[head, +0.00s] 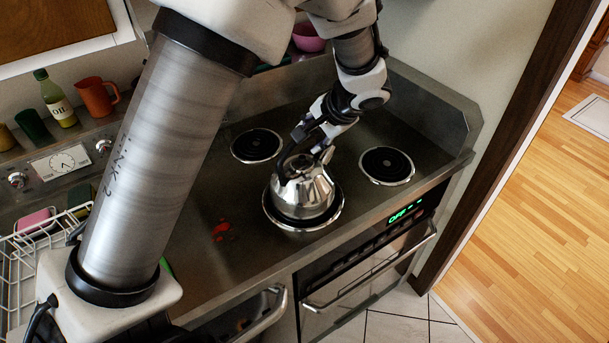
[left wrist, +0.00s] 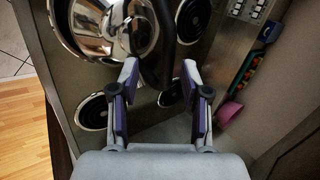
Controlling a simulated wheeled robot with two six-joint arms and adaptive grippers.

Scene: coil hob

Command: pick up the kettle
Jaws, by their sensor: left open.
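The shiny metal kettle (head: 303,192) stands on the front coil burner of the dark hob. It also shows at the upper left of the left wrist view (left wrist: 108,28). Its dark handle (left wrist: 162,45) runs down between the two fingertips there. My left gripper (head: 306,146) is at the top of the kettle, by the handle. In the left wrist view its purple-padded fingers (left wrist: 161,75) are spread open on either side of the handle. The gripper hides part of the handle and lid in the head view. My right gripper is not in view.
Two bare burners lie behind (head: 257,145) and right (head: 387,166) of the kettle. A red spill (head: 222,231) marks the counter to its left. A dish rack (head: 22,262), oil bottle (head: 55,98) and orange jug (head: 95,98) are at left. A raised metal edge borders the hob.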

